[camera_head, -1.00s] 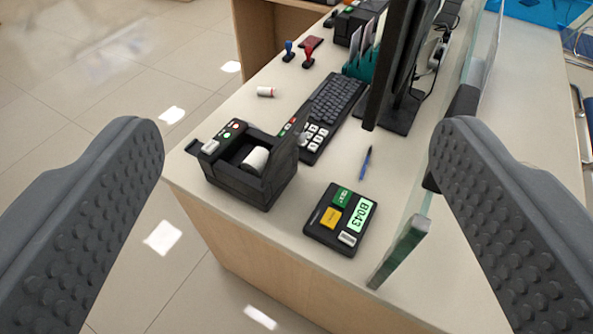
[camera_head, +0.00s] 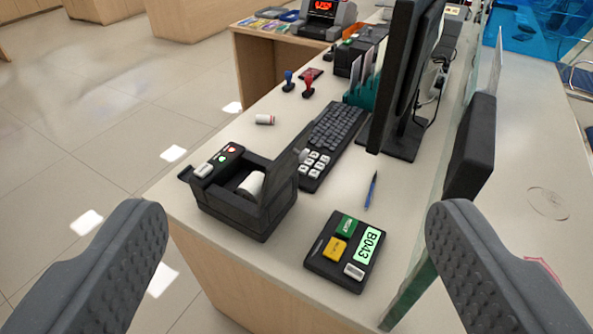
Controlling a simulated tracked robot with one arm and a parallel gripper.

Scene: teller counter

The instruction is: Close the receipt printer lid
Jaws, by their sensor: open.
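The receipt printer (camera_head: 236,212) is a black box near the counter's front left corner. Its lid (camera_head: 285,174) stands up, open, on the printer's right side. A white paper roll (camera_head: 251,185) shows inside the open bay. Red and green buttons sit on the printer's top panel at the left. My gripper (camera_head: 297,230) is open and empty, its two dark ridged fingers spread wide at the left and right of the picture. From this view the printer and lid lie between the fingers, beyond them; nothing is touched.
A queue keypad (camera_head: 328,264) showing B043 lies right of the printer. A keyboard (camera_head: 336,132), a blue pen (camera_head: 371,189) and a monitor (camera_head: 404,75) stand behind. A glass screen (camera_head: 410,279) edges the counter's right side. A small white roll (camera_head: 264,119) lies behind the printer.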

